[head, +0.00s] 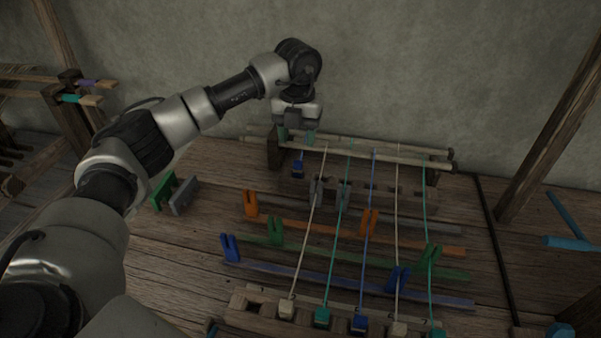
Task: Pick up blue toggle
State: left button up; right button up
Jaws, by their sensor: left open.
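A small blue toggle (298,168) lies at the far left of the loom, on or close to the wooden bars by the left end block. A thin line seems to run from it up to the right. My left gripper (297,137) points down just above and behind the toggle in the picture. Its jaws are open and apart from the toggle, with nothing seen between them. Another blue toggle (360,323) sits in the front rail at the end of the blue cord (368,220). My right gripper is out of view.
Cream and teal cords stretch from the rear bars (400,157) to the front rail (265,303). Flat bars with orange, green and blue forked clips (230,248) cross under them. Green and grey pieces (162,192) stand at left. A wooden post (550,130) rises at right.

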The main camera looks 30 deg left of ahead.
aim_at(298, 165)
pick_arm(q)
notch_tip(298, 165, down, 3)
jog(key=shift+r, duration=0.2)
jog(key=shift+s+d+f, duration=0.15)
jog(key=shift+f, duration=1.2)
jog(key=shift+s+d+f, duration=0.1)
jog(key=shift+s+f, duration=0.05)
jog(key=shift+f, duration=1.2)
grip_shut()
jog(key=shift+r, duration=0.1)
jog(key=r, duration=0.4)
jog(key=shift+d+r, duration=0.25)
jog(key=s+d+r, duration=0.4)
jog(key=d+r, duration=0.2)
jog(key=d, duration=0.4)
jog(key=shift+s+d+r, duration=0.2)
jog(key=shift+s+r, duration=0.05)
